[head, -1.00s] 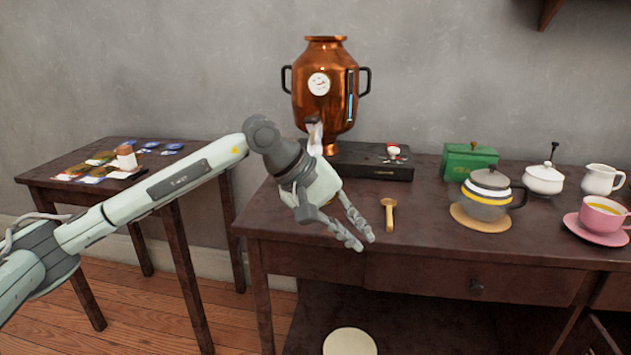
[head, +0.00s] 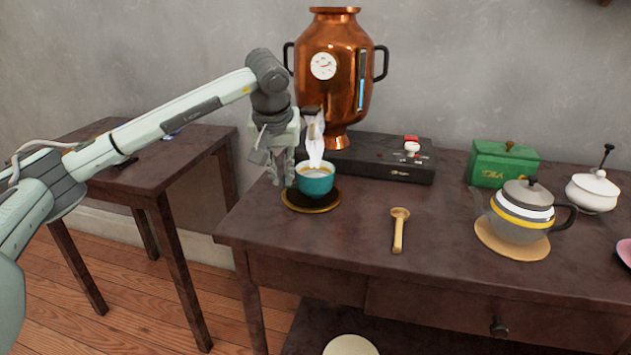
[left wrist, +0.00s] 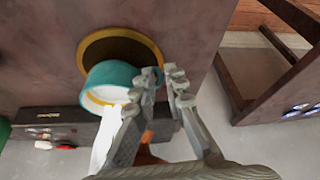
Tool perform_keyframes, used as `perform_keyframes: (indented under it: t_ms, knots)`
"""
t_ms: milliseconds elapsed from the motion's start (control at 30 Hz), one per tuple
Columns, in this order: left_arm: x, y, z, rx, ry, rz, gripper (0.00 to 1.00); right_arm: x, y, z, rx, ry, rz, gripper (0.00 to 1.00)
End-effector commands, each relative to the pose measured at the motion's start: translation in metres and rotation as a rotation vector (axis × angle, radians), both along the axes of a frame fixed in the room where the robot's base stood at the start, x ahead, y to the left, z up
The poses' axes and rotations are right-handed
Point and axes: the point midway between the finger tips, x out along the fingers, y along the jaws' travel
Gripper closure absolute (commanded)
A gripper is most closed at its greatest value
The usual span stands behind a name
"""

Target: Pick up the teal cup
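The teal cup (head: 315,182) stands upright on a dark saucer with a gold rim (head: 312,204), near the table's left end below the copper urn; pale steam rises from it. In the left wrist view the cup (left wrist: 107,78) is left of the fingers, and the near finger overlaps its edge. My left gripper (head: 281,180) points down just left of the cup. I cannot tell whether a finger touches the cup. My right gripper is not in view.
The copper urn (head: 334,80) and black box (head: 385,160) stand behind the cup. A wooden spoon (head: 398,230) lies to its right. A grey teapot (head: 520,222), green tin (head: 500,165) and white sugar bowl (head: 592,193) are farther right. The table front is mostly clear.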

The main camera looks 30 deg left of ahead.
Motion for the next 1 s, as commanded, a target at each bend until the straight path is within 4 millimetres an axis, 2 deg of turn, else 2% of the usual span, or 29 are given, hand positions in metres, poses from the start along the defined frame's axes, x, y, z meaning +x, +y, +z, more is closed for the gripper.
perform_keyframes:
  t_ms: [100,267,467,600,1000]
  knots:
    - [0.008,0.003,-0.018,-0.001,0.004,0.001,0.88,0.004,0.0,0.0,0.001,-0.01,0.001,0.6]
    - [0.013,0.006,-0.03,-0.002,0.001,0.0,0.88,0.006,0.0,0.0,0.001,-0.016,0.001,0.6]
    - [0.013,0.006,-0.03,-0.001,0.0,0.0,0.88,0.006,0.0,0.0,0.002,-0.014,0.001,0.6]
    - [0.013,0.006,-0.03,-0.001,0.0,0.0,1.0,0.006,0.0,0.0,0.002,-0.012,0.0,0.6]
    - [0.013,0.005,-0.029,-0.002,-0.002,0.0,1.0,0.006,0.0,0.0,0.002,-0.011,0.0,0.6]
